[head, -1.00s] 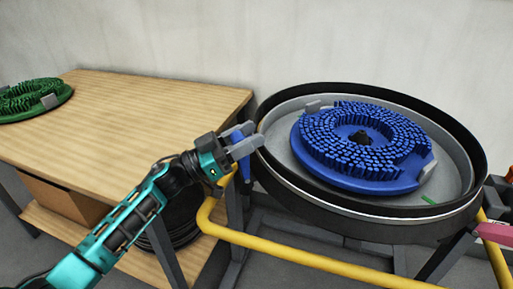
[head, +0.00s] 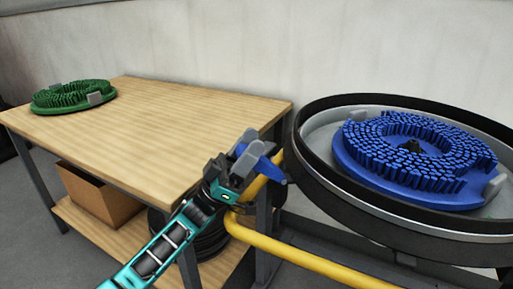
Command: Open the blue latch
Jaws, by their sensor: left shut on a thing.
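The blue latch (head: 272,171) is a small lever at the left side of the round tank, by the yellow tube. My left gripper (head: 252,152) is at the latch, with its grey fingers shut on it. The fingers hide part of the latch. The round tank (head: 312,168) has a black outer rim and a grey inside. My right gripper is not in view.
A blue bristled brush disc (head: 347,157) lies in the tank. A wooden table (head: 190,108) on the left bears a green brush disc (head: 50,105). A cardboard box (head: 110,205) sits on its lower shelf. A yellow tube (head: 310,262) runs below the tank.

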